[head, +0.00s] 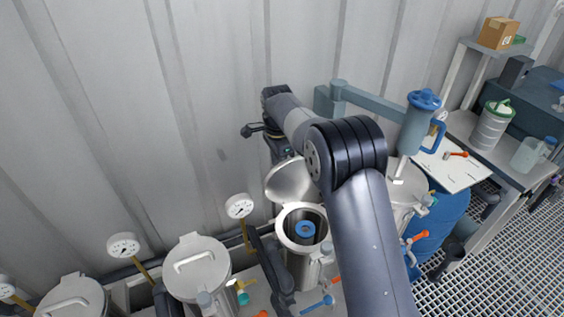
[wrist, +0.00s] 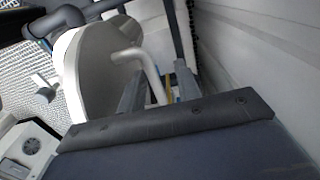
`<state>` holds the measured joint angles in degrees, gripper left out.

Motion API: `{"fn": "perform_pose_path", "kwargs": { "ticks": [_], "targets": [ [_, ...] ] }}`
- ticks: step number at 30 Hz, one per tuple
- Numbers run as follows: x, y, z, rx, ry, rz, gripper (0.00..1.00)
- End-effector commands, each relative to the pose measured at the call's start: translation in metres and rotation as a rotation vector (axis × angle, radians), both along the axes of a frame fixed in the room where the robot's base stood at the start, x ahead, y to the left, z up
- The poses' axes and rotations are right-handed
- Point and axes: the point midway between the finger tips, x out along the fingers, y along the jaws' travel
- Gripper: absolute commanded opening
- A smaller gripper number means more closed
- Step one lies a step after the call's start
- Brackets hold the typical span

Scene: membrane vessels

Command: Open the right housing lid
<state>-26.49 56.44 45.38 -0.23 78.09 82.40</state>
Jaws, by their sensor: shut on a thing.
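A steel housing (head: 303,229) stands open left of my arm in the head view, with a blue ring (head: 305,229) inside. Its round lid (head: 290,181) is swung up and tilted back behind the opening, towards the wall. In the wrist view, the lid (wrist: 92,62) fills the upper left, with its bent handle (wrist: 150,68) standing out from it. My gripper (wrist: 159,92) is shut on this handle, a finger on each side. In the head view, my gripper is behind the raised lid and mostly hidden.
A closed housing (head: 196,268) and another (head: 75,298) stand to the left, with pressure gauges (head: 123,246) beside them. Right of my arm is another steel vessel (head: 406,190), partly hidden, below a blue canister (head: 418,120). The corrugated wall (head: 130,120) is close behind.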

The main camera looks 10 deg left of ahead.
Motion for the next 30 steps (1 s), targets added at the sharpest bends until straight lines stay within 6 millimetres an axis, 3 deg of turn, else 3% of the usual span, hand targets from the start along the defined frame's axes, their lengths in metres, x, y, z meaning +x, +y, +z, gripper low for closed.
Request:
{"fn": "perform_pose_path", "kwargs": {
  "ticks": [1, 30],
  "targets": [
    [0.001, 0.005, -0.022, -0.012, 0.036, -0.002, 0.0],
    [0.012, 0.013, -0.035, -0.035, 0.071, -0.004, 0.0]
  ]
}}
